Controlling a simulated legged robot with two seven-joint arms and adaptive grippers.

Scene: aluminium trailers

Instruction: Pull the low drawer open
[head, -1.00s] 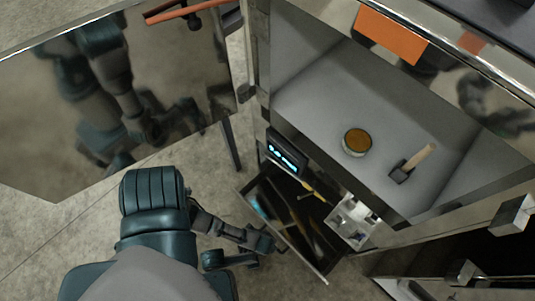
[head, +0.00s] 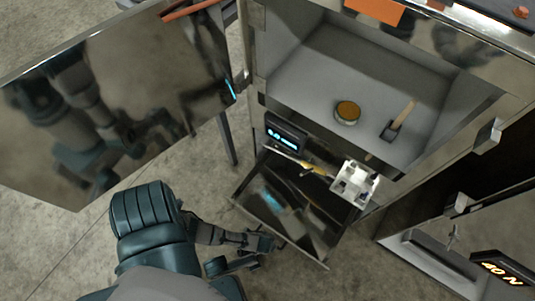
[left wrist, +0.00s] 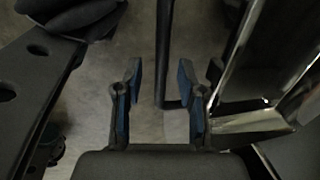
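The low drawer (head: 238,199) stands open below the cabinet in the head view, its front edge towards my left arm. Its dark interior looks glossy. My right gripper is not in view.
An upper compartment (head: 325,75) holds a round tin (head: 347,112) and a wooden-handled tool (head: 398,122). A lit display (head: 283,138) and a white holder (head: 355,184) sit below. A shiny open door (head: 110,110) stands at left. A dark cabinet with an orange sign (head: 500,270) is at right.

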